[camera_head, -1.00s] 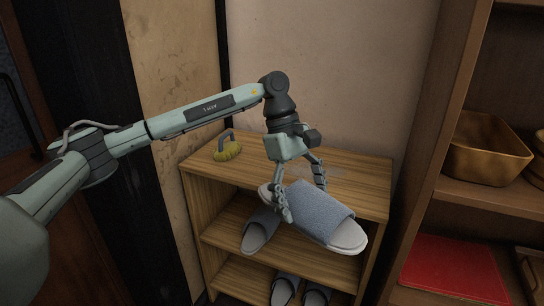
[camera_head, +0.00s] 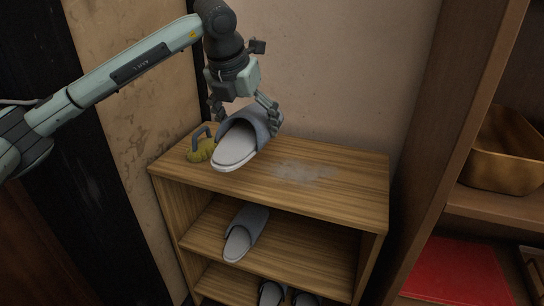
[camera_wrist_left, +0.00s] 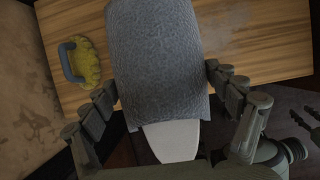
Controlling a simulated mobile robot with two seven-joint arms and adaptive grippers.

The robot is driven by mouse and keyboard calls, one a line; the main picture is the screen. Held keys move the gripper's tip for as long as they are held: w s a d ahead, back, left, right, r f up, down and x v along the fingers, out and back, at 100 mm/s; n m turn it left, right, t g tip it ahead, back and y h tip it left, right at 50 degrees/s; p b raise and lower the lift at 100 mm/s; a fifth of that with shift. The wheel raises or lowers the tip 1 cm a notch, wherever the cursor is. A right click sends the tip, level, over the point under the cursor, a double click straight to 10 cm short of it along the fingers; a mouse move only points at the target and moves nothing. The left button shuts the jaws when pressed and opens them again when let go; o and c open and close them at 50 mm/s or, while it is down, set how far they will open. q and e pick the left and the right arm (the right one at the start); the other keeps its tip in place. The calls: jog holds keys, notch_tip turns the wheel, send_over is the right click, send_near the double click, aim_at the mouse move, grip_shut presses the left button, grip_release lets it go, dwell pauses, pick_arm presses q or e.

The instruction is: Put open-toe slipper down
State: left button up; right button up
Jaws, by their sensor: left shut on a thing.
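A grey-blue open-toe slipper with a pale sole (camera_head: 236,146) is held by my left gripper (camera_head: 243,112) at the left part of the shelf unit's wooden top (camera_head: 335,180). The gripper's fingers are shut on the two sides of the slipper. In the left wrist view the slipper's upper (camera_wrist_left: 158,60) fills the middle between the fingers (camera_wrist_left: 165,92). Whether the sole touches the wooden top I cannot tell. My right gripper is not in the head view.
A yellow brush with a grey handle (camera_head: 201,148) lies close left of the held slipper. A pale dusty patch (camera_head: 300,172) marks the top. Another slipper (camera_head: 245,232) lies on the middle shelf, a pair (camera_head: 272,294) below. A bookcase with a bowl (camera_head: 503,150) stands right.

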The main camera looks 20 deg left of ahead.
pick_arm(q)
send_near(294, 164)
jog(key=shift+w+f+p, duration=0.3)
jog(key=shift+w+f, duration=0.05)
jog(key=shift+w, duration=0.2)
jog(key=shift+w+f+p, duration=0.3)
jog(key=shift+w, duration=0.2)
jog(key=shift+w+d+f, duration=0.1)
jog(key=shift+d+f, duration=0.05)
notch_tip(294, 164, down, 3)
jog(key=shift+f, duration=0.4)
jog(key=o, duration=0.7)
jog(key=shift+f, duration=0.1)
jog(key=o, duration=0.3)
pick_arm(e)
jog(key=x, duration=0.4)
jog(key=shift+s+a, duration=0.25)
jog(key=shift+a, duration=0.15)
